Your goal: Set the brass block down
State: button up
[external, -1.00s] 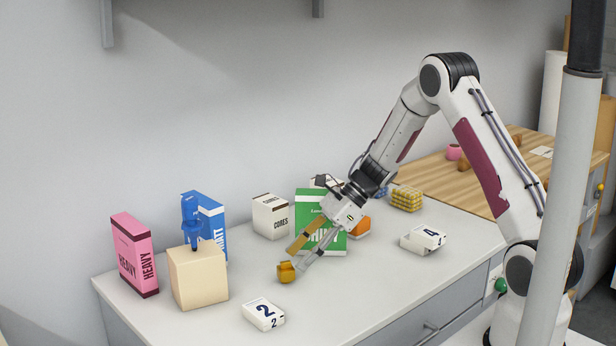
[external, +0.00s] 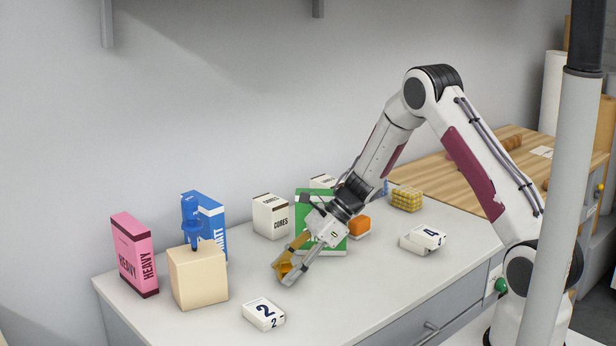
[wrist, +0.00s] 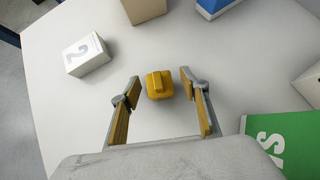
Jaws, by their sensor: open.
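The brass block (external: 285,268) is a small golden piece with a raised ridge on top. It sits on the pale worktop (external: 345,300). In the wrist view the brass block (wrist: 159,85) stands upright just ahead of and between my fingertips, with a gap on each side. My gripper (external: 284,272) reaches down to it at a slant, and its fingers hide part of the block in the external view. In the wrist view my gripper (wrist: 160,85) is open, with its tan-padded fingers spread.
A white block marked 2 (external: 263,314) lies in front. A beige cube (external: 198,277), pink box (external: 134,255) and blue box (external: 212,225) stand left. A green box (external: 333,243) stands close behind my gripper.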

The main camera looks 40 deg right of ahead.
aim_at(285, 262)
jog(key=shift+a+f, duration=0.15)
jog(key=shift+a, duration=0.05)
dwell(0.4)
grip_shut()
jog(key=shift+w, duration=0.1)
jog(key=shift+r, duration=5.05)
